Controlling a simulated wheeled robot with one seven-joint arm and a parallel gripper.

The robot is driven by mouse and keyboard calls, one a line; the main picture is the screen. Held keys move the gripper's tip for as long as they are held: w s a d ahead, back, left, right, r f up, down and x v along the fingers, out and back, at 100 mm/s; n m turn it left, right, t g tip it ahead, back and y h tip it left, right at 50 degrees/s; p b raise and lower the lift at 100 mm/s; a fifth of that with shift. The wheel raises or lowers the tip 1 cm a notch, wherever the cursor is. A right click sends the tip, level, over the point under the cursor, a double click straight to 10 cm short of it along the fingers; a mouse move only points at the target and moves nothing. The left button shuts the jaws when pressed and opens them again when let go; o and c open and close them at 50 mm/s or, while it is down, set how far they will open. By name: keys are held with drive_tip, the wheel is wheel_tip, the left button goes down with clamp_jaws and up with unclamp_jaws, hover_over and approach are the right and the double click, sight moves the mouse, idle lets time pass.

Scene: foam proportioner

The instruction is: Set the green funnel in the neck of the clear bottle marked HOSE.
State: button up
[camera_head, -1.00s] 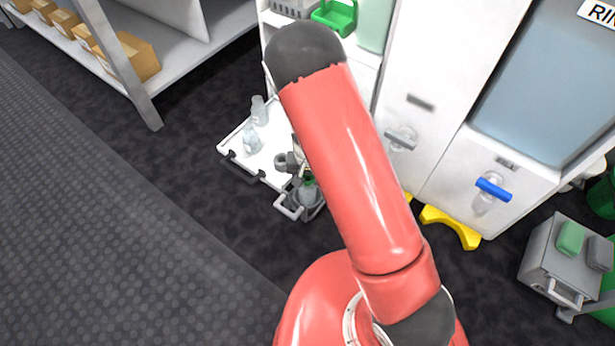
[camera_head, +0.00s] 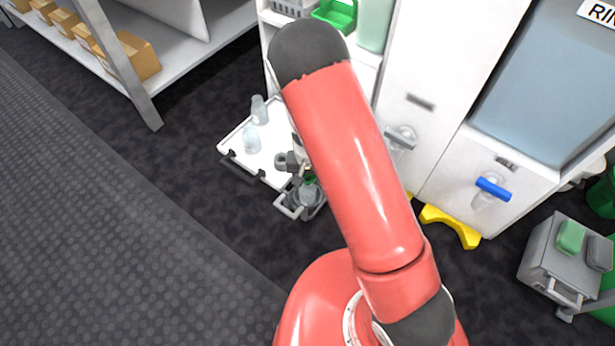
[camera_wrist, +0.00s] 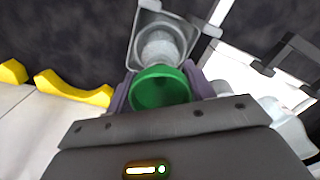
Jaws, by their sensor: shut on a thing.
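The green funnel (camera_wrist: 160,90) is between the two purple finger pads of my gripper (camera_wrist: 160,88), which is shut on it. In the wrist view its wide mouth faces the camera. A clear bottle (camera_wrist: 158,48) stands in a grey square holder (camera_wrist: 140,52) just beyond the funnel. The funnel's rim overlaps the bottle's near side, and I cannot tell whether the spout touches the neck. In the head view the funnel (camera_head: 310,180) shows as a small green patch above the bottle (camera_head: 308,195), partly behind my arm. No HOSE marking is readable.
Two other clear bottles (camera_head: 252,138) (camera_head: 259,110) stand on a white tray (camera_head: 232,146) at the left of the holder. A white cabinet with a blue-handled tap (camera_head: 493,188) is on the right. Yellow feet (camera_head: 452,226) stick out below it. Dark floor in front is clear.

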drive_tip(key=shift+f+b, duration=0.45)
drive_tip(key=shift+f, duration=0.1)
drive_tip(key=o, duration=0.7)
drive_tip(key=shift+r+p, duration=4.3)
drive_tip(key=shift+r, duration=1.25)
